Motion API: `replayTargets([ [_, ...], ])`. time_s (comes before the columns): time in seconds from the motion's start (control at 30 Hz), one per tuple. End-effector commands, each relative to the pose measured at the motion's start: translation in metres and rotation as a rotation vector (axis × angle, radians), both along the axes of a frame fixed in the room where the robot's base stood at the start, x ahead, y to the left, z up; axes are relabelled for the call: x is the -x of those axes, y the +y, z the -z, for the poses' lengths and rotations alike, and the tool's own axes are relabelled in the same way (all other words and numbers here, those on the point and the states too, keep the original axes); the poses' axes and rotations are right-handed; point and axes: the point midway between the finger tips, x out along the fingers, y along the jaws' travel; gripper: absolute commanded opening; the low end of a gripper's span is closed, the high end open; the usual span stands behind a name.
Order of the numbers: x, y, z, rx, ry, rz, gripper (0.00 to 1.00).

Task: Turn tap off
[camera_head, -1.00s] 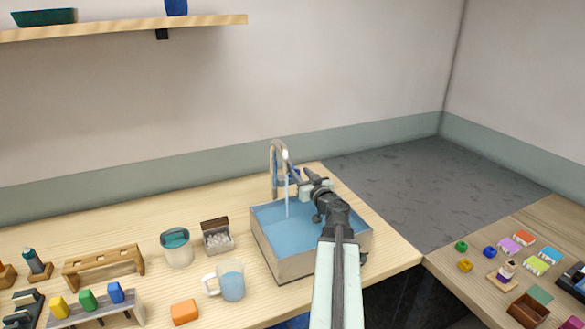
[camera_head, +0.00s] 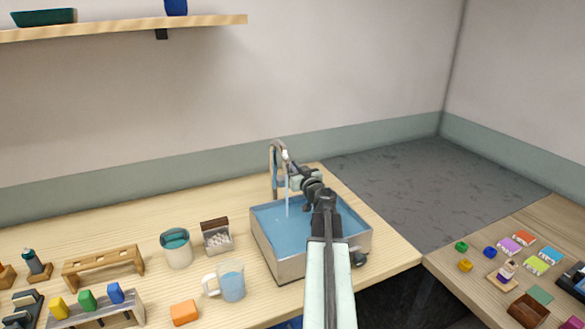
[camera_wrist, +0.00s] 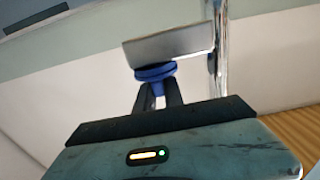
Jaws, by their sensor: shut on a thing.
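The metal tap (camera_head: 273,168) stands at the back of the sink (camera_head: 283,268), with a curved spout. A thin stream of water (camera_head: 287,200) runs from it into the sink, which holds blue water. In the wrist view, my gripper (camera_wrist: 158,88) is shut on the tap's blue handle (camera_wrist: 154,73), its two dark fingers close together at it. A grey metal block (camera_wrist: 170,45) sits just beyond the handle, beside a shiny upright pipe (camera_wrist: 221,60). In the head view, my gripper (camera_head: 294,174) is right beside the tap and hides the handle.
Left of the sink are a glass mug (camera_head: 231,281), an orange block (camera_head: 184,312), a teal-topped jar (camera_head: 177,251) and a small open box (camera_head: 216,238). A shelf (camera_head: 125,28) hangs above at left. A second table with small coloured items stands at right.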

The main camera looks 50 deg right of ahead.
Motion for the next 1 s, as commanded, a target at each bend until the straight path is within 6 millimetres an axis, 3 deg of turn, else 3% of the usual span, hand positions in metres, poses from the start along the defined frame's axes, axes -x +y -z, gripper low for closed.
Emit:
replayTargets([
  [0.37, -0.0009, 0.0032, 0.0001, 0.000, 0.000, 0.159, 0.00],
  [1.0, -0.0043, 0.0014, 0.0001, 0.000, 0.000, 0.710, 0.00],
])
